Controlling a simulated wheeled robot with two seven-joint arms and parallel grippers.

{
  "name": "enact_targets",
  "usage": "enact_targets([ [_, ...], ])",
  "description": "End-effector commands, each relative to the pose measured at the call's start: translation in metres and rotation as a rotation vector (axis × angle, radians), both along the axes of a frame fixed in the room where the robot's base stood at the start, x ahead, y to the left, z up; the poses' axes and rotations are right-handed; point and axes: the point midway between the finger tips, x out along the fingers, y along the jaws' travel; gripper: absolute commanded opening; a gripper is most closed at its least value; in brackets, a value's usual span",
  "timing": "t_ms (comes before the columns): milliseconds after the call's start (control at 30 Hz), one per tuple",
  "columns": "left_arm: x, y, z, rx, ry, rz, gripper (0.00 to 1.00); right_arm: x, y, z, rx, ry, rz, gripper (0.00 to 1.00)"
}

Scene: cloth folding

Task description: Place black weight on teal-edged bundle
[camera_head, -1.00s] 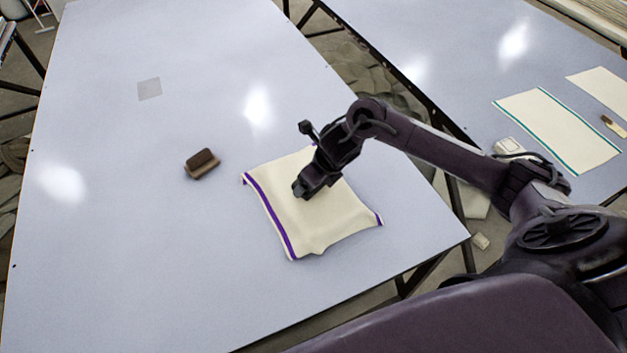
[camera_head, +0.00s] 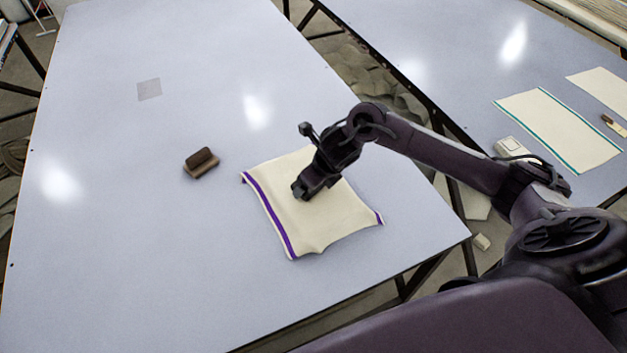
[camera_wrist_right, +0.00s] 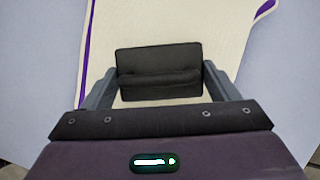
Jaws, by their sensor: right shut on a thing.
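My right gripper (camera_head: 303,190) is over the middle of a cream cloth bundle with purple edges (camera_head: 335,222). In the right wrist view it is shut on a black weight (camera_wrist_right: 160,72), a block with a raised back part, with a finger at each short end. The purple-edged cloth (camera_wrist_right: 205,25) lies right beneath the weight; I cannot tell whether the weight touches it. In the head view the weight blends into the dark gripper. A cream cloth with teal edges (camera_head: 545,122) lies flat on the other table at right. My left gripper is not in view.
A brown weight (camera_head: 201,163) stands left of the purple-edged cloth on the near table (camera_head: 110,240). A grey square (camera_head: 149,89) marks that table. A gap separates it from the right table (camera_head: 450,70), which holds a white box (camera_head: 508,147) and another cloth (camera_head: 598,88).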

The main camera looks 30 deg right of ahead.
Motion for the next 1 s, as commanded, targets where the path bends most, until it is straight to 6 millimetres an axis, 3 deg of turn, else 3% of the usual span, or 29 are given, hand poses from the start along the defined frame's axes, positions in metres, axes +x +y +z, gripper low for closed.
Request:
enact_targets([
  [33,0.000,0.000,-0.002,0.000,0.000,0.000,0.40,-0.010,0.000,-0.014,-0.008,0.031,0.006,0.84],
  [167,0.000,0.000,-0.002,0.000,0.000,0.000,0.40,-0.010,0.000,-0.015,-0.008,0.032,0.006,1.00],
  [533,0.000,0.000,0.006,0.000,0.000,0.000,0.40,-0.011,0.002,-0.007,-0.005,0.033,0.011,1.00],
  [633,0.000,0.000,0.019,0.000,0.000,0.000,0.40,-0.011,0.002,0.006,-0.004,0.033,0.012,1.00],
  [1000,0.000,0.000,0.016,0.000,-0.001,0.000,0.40,-0.037,-0.011,0.083,-0.007,0.017,0.008,1.00],
])
